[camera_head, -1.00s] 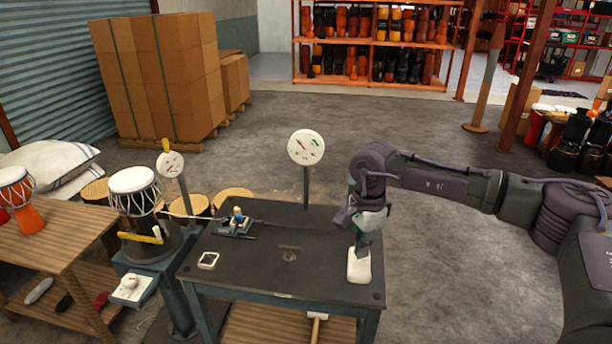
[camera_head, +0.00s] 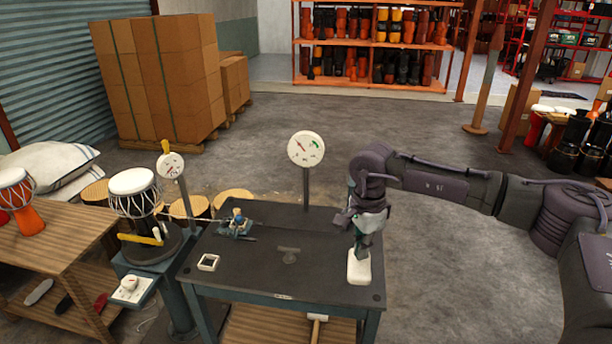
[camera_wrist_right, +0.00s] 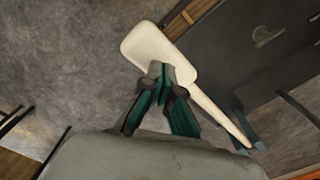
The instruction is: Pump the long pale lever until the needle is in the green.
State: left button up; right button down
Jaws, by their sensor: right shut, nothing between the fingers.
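The long pale lever shows its broad paddle end (camera_head: 359,268) at the right front of the dark table. The wrist view shows the wide paddle (camera_wrist_right: 158,50) and its narrow shaft running down to the right. My right gripper (camera_head: 364,250) is shut and empty, pointing down at the paddle. In the wrist view its fingertips (camera_wrist_right: 162,70) overlap the paddle's near edge; I cannot tell whether they touch. A round white gauge (camera_head: 306,149) stands on a post behind the table. It has a red needle towards the upper left and a green patch at upper right. My left gripper is out of view.
The dark table (camera_head: 260,275) also carries a small blue mechanism (camera_head: 237,224) and a small white-framed item (camera_head: 209,262). A white-headed drum (camera_head: 134,190) and a smaller gauge (camera_head: 171,166) stand to the left. Open floor lies behind and right of the table.

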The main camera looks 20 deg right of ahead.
notch_tip(320, 180, down, 19)
jog(key=b, duration=1.4)
jog(key=r+p, duration=1.2)
jog(key=r, duration=0.7)
jog(key=shift+s+p, duration=0.2)
jog(key=shift+p, duration=0.15)
notch_tip(320, 180, down, 19)
jog(key=b, duration=1.4)
notch_tip(320, 180, up, 18)
jog(key=p, duration=1.2)
jog(key=shift+a+r, duration=0.1)
jog(key=shift+a, duration=0.05)
jog(key=shift+s+r, duration=0.1)
jog(key=shift+r, duration=0.25)
